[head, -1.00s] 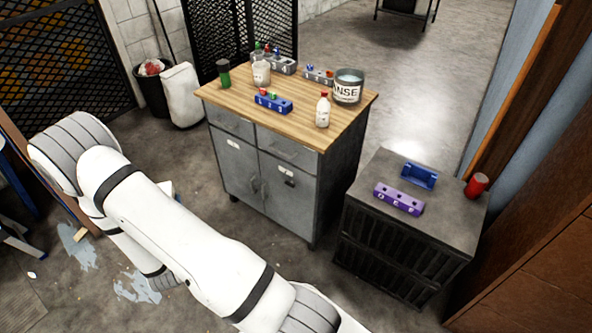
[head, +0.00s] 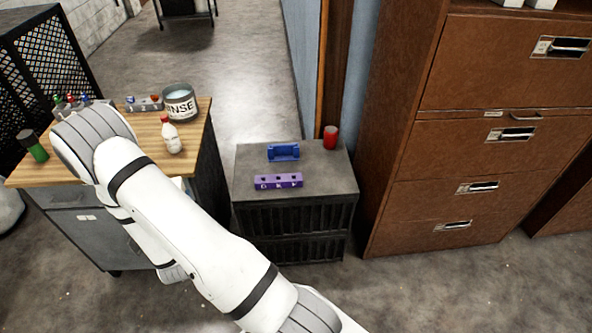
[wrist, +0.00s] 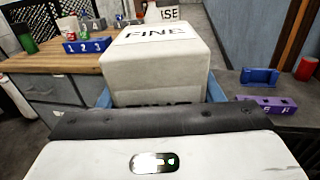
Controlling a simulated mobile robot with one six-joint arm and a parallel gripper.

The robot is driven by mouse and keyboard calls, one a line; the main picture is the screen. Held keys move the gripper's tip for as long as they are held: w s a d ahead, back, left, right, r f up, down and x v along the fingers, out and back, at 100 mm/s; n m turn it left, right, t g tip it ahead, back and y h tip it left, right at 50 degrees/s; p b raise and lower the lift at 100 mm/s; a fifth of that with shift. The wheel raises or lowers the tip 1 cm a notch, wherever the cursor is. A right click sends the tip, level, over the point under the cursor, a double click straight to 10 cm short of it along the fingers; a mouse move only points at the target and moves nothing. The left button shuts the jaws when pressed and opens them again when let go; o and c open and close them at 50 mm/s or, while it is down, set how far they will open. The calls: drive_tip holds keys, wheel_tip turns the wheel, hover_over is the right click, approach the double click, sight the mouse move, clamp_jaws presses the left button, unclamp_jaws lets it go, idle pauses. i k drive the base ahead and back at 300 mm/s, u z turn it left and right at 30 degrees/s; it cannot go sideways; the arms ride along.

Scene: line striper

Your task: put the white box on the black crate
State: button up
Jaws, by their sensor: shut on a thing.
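The white box (wrist: 158,62), with "FINE" printed on its top, is held in my gripper (wrist: 160,98) in the wrist view. Blue fingers show on both sides of it, and the gripper is shut on it. In the head view my arm hides the gripper and nearly all of the box. The black crate (head: 292,222) stands on the floor right of the workbench, with a flat grey top. On that top are a blue holder (head: 283,152), a purple block with holes (head: 278,181) and a red can (head: 330,137).
The wooden-topped workbench (head: 200,112) on the left carries a white bottle (head: 171,136), a RINSE tin (head: 180,102), a green container (head: 33,146) and numbered holders. A brown drawer cabinet (head: 440,150) stands close right of the crate. The floor in front is open.

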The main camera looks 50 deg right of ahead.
sight(332, 173)
drive_tip(key=u, duration=0.55)
drive_tip(key=i, duration=0.15)
drive_tip(key=z, duration=2.1)
